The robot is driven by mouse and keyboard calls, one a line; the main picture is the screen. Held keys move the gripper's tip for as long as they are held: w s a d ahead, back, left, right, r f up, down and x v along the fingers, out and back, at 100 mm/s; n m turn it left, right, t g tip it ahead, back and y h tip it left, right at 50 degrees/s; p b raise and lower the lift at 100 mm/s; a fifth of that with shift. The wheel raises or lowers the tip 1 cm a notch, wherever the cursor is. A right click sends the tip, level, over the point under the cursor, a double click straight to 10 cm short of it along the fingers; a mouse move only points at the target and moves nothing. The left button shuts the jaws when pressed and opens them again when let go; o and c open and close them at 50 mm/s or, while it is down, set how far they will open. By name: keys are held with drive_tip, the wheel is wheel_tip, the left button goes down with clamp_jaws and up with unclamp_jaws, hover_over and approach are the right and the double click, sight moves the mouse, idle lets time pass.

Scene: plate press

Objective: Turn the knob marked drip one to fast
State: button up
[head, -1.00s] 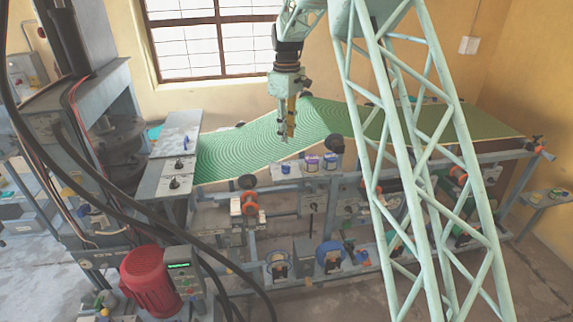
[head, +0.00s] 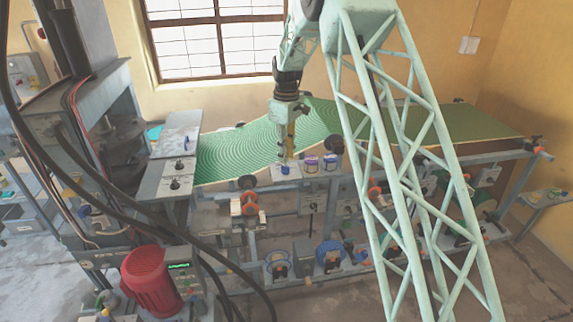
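My gripper (head: 286,155) points straight down in the head view, its tip just above the left end of a pale panel on the near edge of the green table. A blue knob-like piece (head: 286,169) sits directly below the tip; whether they touch I cannot tell. Two more small pieces, one bluish (head: 311,165) and one purple (head: 330,163), stand to its right. Two black knobs (head: 175,184) are on the grey plate at the left. No marking is readable, so I cannot tell which one is drip one. The finger gap is too small to judge.
The green ridged sheet (head: 245,150) slopes behind the panel. A red motor (head: 150,282) with a lit display box (head: 182,266) stands at front left. Black cables hang across the left. My lattice arm structure covers the table's right part.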

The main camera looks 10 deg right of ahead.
sight(286, 169)
drive_tip(key=shift+f+p, duration=0.3)
drive_tip(key=shift+f, duration=2.05)
drive_tip(key=shift+c, duration=0.9)
clamp_jaws()
